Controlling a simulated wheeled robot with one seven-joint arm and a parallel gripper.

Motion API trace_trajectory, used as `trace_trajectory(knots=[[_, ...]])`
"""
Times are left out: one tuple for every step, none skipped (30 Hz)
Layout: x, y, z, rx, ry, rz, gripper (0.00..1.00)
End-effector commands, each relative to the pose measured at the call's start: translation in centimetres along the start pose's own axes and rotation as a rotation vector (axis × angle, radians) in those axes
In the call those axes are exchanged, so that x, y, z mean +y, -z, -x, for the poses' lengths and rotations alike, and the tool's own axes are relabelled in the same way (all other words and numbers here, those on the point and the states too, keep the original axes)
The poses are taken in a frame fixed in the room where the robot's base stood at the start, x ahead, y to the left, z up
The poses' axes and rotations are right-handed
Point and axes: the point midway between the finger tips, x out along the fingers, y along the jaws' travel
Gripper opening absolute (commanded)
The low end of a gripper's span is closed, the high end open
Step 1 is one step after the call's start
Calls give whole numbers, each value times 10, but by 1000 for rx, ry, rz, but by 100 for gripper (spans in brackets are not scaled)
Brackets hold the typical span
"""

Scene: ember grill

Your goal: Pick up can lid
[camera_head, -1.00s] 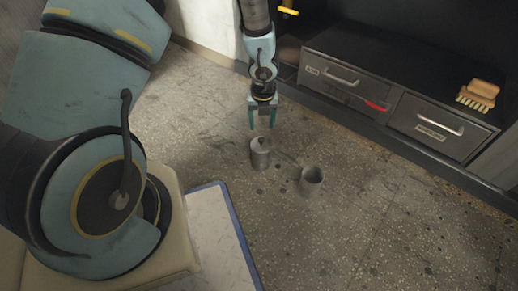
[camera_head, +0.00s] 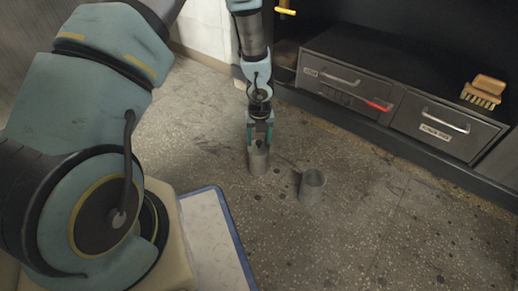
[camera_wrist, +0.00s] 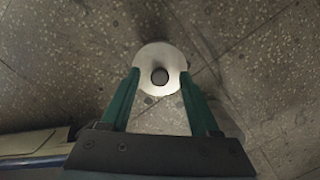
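The can lid (camera_wrist: 160,58) is a pale round disc with a dark knob (camera_wrist: 160,76) at its middle, seen from above in the wrist view. It sits on a grey metal can (camera_head: 258,163) that stands upright on the floor in the head view. My gripper (camera_wrist: 160,78) is open, with its two green fingers on either side of the knob. In the head view my gripper (camera_head: 260,140) is right over the can's top, pointing down, and hides most of the lid. I cannot tell whether the fingers touch the lid.
A second grey can (camera_head: 312,187), open at the top, stands to the right. Drawers (camera_head: 350,84) line the back, and a wooden brush (camera_head: 484,92) lies on top of them. A blue-edged white board (camera_head: 215,235) is at the front. The speckled floor is otherwise clear.

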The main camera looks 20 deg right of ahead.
Motion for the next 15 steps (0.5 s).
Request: trace_trajectory(knots=[[0, 0, 0, 0, 0, 0, 55], [0, 0, 0, 0, 0, 0, 52], [0, 0, 0, 0, 0, 0, 47], [0, 0, 0, 0, 0, 0, 44], [0, 0, 0, 0, 0, 0, 41], [0, 0, 0, 0, 0, 0, 36], [0, 0, 0, 0, 0, 0, 33], [0, 0, 0, 0, 0, 0, 29], [0, 0, 0, 0, 0, 0, 25], [0, 0, 0, 0, 0, 0, 21], [0, 0, 0, 0, 0, 0, 18], [0, 0, 0, 0, 0, 0, 14], [0, 0, 0, 0, 0, 0, 10], [0, 0, 0, 0, 0, 0, 7], [0, 0, 0, 0, 0, 0, 2]])
